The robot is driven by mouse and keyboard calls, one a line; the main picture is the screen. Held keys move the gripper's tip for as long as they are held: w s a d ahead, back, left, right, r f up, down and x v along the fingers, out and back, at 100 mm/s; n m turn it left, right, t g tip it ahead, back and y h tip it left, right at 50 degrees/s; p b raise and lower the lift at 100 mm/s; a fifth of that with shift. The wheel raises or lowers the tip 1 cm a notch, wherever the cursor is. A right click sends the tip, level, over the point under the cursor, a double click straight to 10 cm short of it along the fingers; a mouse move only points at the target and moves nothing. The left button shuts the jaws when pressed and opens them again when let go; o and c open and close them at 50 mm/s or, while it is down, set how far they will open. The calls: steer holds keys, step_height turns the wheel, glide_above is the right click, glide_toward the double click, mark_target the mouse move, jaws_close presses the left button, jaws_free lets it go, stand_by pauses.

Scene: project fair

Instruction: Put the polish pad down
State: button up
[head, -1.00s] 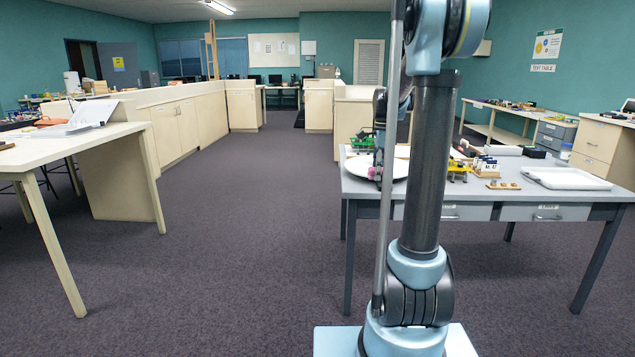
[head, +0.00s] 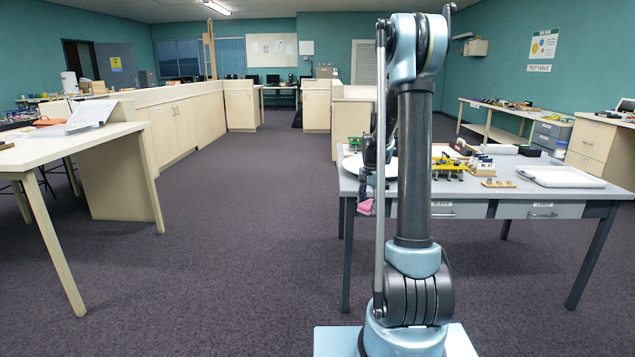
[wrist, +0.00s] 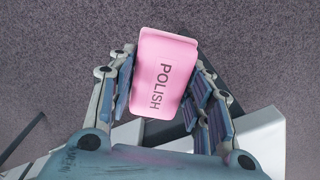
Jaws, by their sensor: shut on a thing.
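The polish pad (wrist: 166,60) is a pink block with rounded corners, marked POLISH. In the head view the pad (head: 365,208) hangs below my gripper (head: 370,188), in front of the grey table's left front corner. Carpet shows behind the pad in the wrist view. My own arm hides part of the gripper in the head view.
The grey table (head: 510,207) carries a round white dish (head: 353,166), a yellow rack (head: 449,166), small labelled boxes (head: 481,165) and a white tray (head: 560,177). A pale bench (head: 75,142) stands at the left. The carpet (head: 235,240) between is clear.

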step_height(320, 180, down, 15)
steer(key=a+n, duration=0.1)
steer(key=n, duration=0.8)
steer(key=shift+a, duration=0.3)
